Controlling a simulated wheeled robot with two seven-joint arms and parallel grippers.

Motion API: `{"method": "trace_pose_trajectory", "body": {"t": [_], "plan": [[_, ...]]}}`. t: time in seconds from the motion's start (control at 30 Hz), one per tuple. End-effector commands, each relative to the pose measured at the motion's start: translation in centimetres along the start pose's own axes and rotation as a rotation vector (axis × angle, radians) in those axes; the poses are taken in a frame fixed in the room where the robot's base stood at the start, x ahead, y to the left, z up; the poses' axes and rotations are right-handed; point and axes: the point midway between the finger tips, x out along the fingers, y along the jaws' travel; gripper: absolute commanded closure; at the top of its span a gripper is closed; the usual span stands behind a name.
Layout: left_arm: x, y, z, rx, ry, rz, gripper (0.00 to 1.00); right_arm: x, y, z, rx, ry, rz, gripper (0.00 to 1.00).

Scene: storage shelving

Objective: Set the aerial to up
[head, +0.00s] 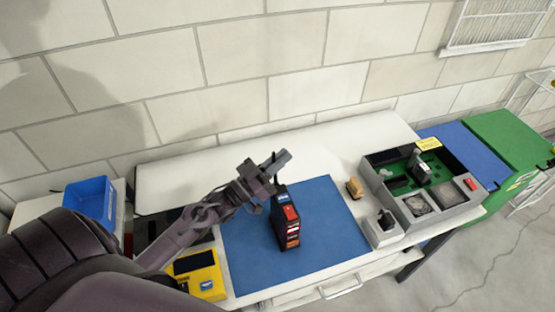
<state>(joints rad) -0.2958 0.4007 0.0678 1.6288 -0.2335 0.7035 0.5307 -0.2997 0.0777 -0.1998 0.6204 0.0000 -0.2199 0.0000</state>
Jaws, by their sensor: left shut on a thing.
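A black device (283,222) with blue, red and orange patches stands upright on the blue mat (245,262). My left gripper (277,165) is at the top of the device and shut on its aerial. The aerial is mostly hidden by the fingers; only a thin dark tip seems to show above them, so its exact angle is hard to tell. My right gripper is not in view.
A grey case (452,211) with a green board stands on the right of the white bench. A small grey block (381,236) and a tan block (355,187) are beside it. A yellow device (208,284) is at front left, a blue bin (91,197) at far left. The mat's right side is clear.

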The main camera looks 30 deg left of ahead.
Motion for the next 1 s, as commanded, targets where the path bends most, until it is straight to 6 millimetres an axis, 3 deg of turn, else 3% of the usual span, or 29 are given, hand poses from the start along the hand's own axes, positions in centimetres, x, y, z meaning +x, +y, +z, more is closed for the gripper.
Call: {"method": "trace_pose_trajectory", "body": {"t": [0.4,0.9,0.93,1.0], "plan": [[-0.4,1.3,0.3,0.143,0.024,0.062,1.00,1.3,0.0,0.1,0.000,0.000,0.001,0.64],[-0.4,1.4,0.3,0.156,0.027,0.067,1.00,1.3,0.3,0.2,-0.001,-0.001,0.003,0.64],[-0.4,1.4,0.3,0.156,0.027,0.067,0.89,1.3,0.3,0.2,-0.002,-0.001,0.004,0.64],[-0.4,1.4,0.3,0.156,0.027,0.067,0.79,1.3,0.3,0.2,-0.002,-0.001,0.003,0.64]]}}
